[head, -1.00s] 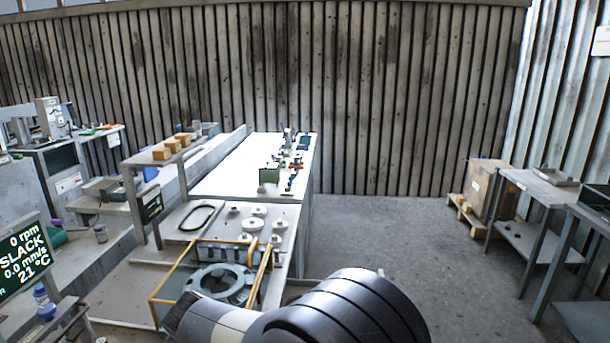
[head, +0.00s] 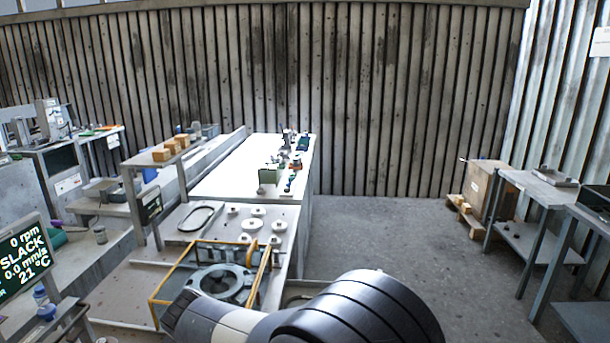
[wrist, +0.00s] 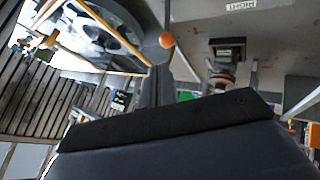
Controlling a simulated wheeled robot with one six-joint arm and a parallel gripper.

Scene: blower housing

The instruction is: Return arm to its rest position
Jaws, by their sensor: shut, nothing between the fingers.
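My arm crosses the bottom middle of the head view, its dark ribbed joint (head: 355,310) in front of the bench. My gripper (wrist: 158,82) shows in the wrist view as a dark body with narrow fingers closed together. It holds nothing. The gripper itself cannot be seen in the head view. The blower housing (head: 222,284), a grey ring inside a yellow-edged frame, stands left of my arm. A ring-shaped part beside a yellow bar also shows in the wrist view (wrist: 108,30), beyond the fingers to the upper left.
Several pale discs (head: 251,224) and a black belt loop (head: 199,218) lie on panels behind the housing. A long white bench (head: 240,170) runs behind them. A screen (head: 22,262) reads SLACK at left. Grey tables (head: 540,187) stand at right. The floor (head: 390,235) between is clear.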

